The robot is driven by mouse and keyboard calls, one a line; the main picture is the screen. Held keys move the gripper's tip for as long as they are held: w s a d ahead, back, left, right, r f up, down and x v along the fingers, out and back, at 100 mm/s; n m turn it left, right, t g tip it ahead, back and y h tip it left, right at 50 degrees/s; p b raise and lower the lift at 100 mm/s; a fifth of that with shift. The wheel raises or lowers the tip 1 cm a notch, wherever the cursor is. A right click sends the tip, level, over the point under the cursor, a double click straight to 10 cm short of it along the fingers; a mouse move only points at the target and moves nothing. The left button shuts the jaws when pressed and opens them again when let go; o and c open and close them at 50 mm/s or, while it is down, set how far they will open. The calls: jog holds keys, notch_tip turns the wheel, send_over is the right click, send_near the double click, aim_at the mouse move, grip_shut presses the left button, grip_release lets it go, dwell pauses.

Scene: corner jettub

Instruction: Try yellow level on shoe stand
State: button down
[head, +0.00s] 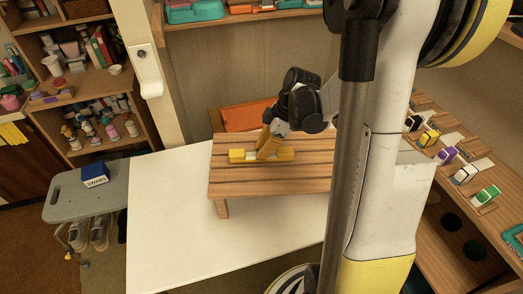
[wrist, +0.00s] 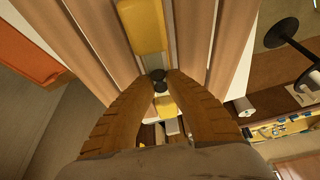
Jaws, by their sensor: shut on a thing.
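The yellow level (head: 238,156) has yellow ends and a grey middle. It lies along or just above the slatted wooden bench; I cannot tell whether it touches the slats. My gripper (head: 267,153) reaches down from above and is shut on its middle, with tan fingers on either side. In the wrist view, one yellow end of the level (wrist: 142,25) shows beyond the fingertips (wrist: 159,82), and more yellow shows between the fingers. The grey shoe stand (head: 62,207) is at the left, with shoes (head: 100,232) beneath it.
The slatted bench (head: 225,180) stands on a white surface (head: 165,220), which is clear at the left. A blue box (head: 95,176) sits on the shoe stand. An orange bin (head: 240,118) is behind the bench. Shelves fill the left, and a rack of coloured items (head: 466,175) is at the right.

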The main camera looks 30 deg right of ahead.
jog(key=shift+f+b, duration=0.35)
dwell(1.1)
jog(key=c, duration=1.4)
grip_release()
jog(key=shift+o, duration=0.2)
jog(key=v, duration=1.2)
jog(key=shift+a, duration=0.1)
jog(key=s+a+r+m+t+h, duration=0.1)
jog(key=s+a+m+t+h, duration=0.1)
jog(key=s+a+m, duration=0.2)
jog(key=s+a+r+m+t+h, duration=0.2)
jog(key=s+a+m, duration=0.2)
jog(key=a+m, duration=0.4)
jog(key=a, duration=0.5)
jog(key=shift+s+a+t, duration=0.2)
jog(key=shift+a+t, duration=0.05)
jog(key=shift+t, duration=0.15)
